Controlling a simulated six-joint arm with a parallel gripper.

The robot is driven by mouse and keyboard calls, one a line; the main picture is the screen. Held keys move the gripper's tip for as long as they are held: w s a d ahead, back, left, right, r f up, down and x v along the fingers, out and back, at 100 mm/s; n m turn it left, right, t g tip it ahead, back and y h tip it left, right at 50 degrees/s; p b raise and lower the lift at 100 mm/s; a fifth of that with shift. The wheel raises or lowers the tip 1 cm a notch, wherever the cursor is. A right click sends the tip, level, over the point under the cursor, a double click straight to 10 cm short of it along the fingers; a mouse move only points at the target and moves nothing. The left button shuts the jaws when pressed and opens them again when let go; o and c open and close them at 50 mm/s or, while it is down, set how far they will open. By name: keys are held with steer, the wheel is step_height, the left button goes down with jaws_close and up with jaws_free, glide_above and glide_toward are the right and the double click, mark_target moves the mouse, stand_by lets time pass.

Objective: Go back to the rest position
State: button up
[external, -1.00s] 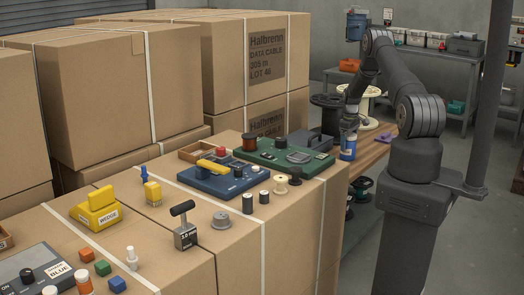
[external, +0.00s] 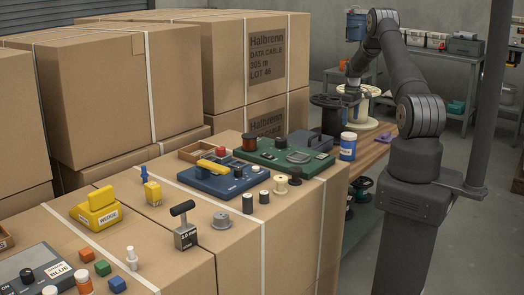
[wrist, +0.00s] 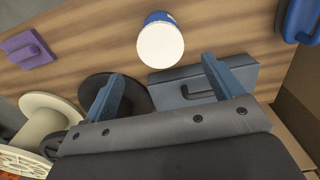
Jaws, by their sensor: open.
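My gripper (external: 352,94) hangs above the wooden bench in the external view, with the arm bent over it. In the wrist view its two blue-grey fingers (wrist: 161,68) are spread apart with nothing between them. A blue jar with a white lid (external: 348,147) stands upright on the bench, below my gripper and apart from it. In the wrist view the jar (wrist: 160,42) shows from above, just beyond the fingertips. The fingertips are small and partly lost against the spools in the external view.
A black spool (external: 327,120) and a cream spool (external: 366,122) stand near the gripper. A purple block (wrist: 28,48) lies on the wooden bench (wrist: 90,45). A grey case (wrist: 240,82) is beside the jar. Stacked cartons (external: 290,225) are to the left, a grey pole (external: 490,110) to the right.

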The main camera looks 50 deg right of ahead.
mark_target(349, 134)
steer(key=shift+r, duration=0.25)
steer(key=shift+f, duration=4.2)
